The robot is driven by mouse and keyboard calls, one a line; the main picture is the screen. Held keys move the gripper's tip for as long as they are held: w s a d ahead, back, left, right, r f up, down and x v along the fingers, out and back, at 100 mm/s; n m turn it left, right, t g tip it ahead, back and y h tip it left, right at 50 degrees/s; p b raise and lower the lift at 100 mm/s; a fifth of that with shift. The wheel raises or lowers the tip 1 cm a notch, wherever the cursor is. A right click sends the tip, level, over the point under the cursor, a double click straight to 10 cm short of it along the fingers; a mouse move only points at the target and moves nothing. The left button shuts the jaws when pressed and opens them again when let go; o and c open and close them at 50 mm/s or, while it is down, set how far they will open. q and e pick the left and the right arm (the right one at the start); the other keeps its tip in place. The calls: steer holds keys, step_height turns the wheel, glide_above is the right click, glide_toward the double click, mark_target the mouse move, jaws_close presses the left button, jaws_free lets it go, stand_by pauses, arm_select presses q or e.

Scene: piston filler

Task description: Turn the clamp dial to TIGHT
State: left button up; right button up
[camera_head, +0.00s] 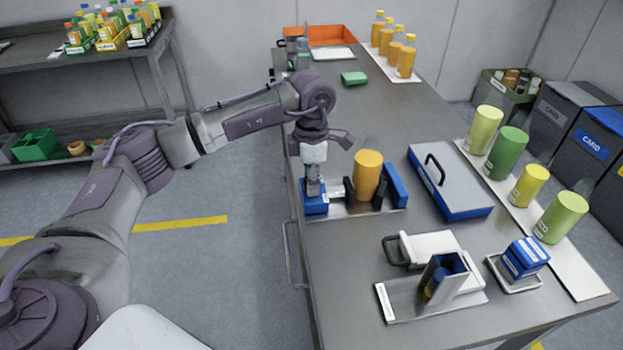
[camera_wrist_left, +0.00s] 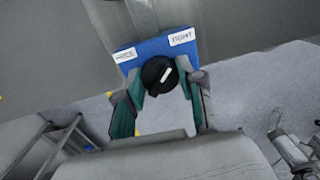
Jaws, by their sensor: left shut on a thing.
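The clamp stands on a plate near the left edge of the steel table. Its blue dial block (camera_head: 316,206) is at the left end, and an orange cylinder (camera_head: 367,175) stands upright between its black jaws and a blue end block (camera_head: 396,186). In the left wrist view, the black clamp dial (camera_wrist_left: 158,76) has a white mark slanting up and right, roughly toward the TIGHT label (camera_wrist_left: 182,37). A second label (camera_wrist_left: 125,55), unreadable, is at left. My left gripper (camera_wrist_left: 160,92) is shut on the dial, a finger on each side. In the head view, the left gripper (camera_head: 313,186) points down and hides the dial.
A blue-and-grey case (camera_head: 450,182) with a black handle lies right of the clamp. A metal holder (camera_head: 435,285) and a blue block (camera_head: 525,257) are at the near end. Green and yellow cylinders (camera_head: 505,152) line the right edge. A green box (camera_head: 354,78) lies farther back.

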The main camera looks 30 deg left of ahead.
arm_select(q)
steer(key=shift+r, duration=0.1)
steer(key=o, duration=1.1)
steer(key=shift+o, duration=0.2)
step_height(320, 180, up, 12)
